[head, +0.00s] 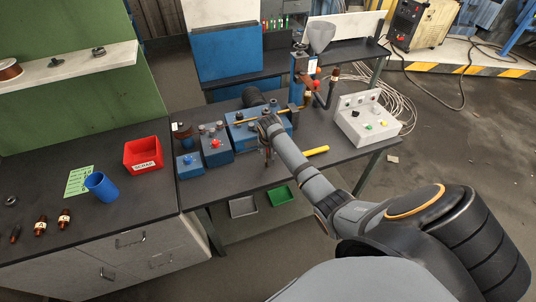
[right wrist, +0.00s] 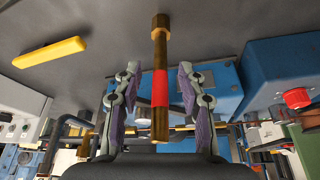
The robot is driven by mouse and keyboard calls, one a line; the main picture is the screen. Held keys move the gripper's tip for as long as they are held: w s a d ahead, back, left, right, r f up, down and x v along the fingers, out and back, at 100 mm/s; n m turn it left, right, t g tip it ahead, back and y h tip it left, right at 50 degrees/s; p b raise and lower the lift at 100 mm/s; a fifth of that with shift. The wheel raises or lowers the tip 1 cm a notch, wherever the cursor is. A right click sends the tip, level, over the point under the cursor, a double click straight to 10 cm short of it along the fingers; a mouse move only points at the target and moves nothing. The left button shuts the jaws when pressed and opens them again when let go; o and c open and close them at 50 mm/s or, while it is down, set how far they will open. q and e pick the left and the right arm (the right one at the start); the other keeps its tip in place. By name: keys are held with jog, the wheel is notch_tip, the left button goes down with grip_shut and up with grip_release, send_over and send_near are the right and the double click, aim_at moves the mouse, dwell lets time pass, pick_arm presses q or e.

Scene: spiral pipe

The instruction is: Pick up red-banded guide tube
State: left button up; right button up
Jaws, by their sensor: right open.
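The red-banded guide tube (right wrist: 160,85) is a slim brass rod with a wider end and a red band; in the right wrist view it lies between the fingers. My right gripper (right wrist: 159,72) is open around it, with a visible gap on each side. In the head view my right gripper (head: 267,150) is over the front of the bench by the blue fixture (head: 240,133), and I cannot clearly make out the tube there. My left gripper is not in view.
A yellow bar (head: 316,151) lies right of my gripper; blue blocks with a red knob (head: 216,143) stand left. A white switch box (head: 366,120) sits at the bench's right end. A red bin (head: 142,153) and blue cup (head: 101,186) stand on the left bench.

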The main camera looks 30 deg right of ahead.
jog(key=shift+w+d+f, duration=0.1)
jog(key=shift+w+f, duration=0.15)
jog(key=shift+f, duration=0.35)
grip_shut()
jog(key=shift+r, duration=0.2)
jog(key=shift+r+b, duration=0.3)
jog(key=shift+w+r+b, duration=0.1)
jog(key=shift+r+b, duration=0.35)
jog(key=shift+r, duration=0.3)
jog(key=s+a+r+b, duration=0.1)
jog(key=s+a+r, duration=0.1)
jog(key=s+r, duration=0.3)
jog(key=s+a+r+b, duration=0.1)
jog(key=s+a+r, duration=0.1)
jog(key=s+r, duration=0.3)
jog(key=s, duration=0.3)
jog(key=shift+s+a+r, duration=0.2)
jog(key=shift+a+r, duration=0.1)
jog(key=shift+a, duration=0.1)
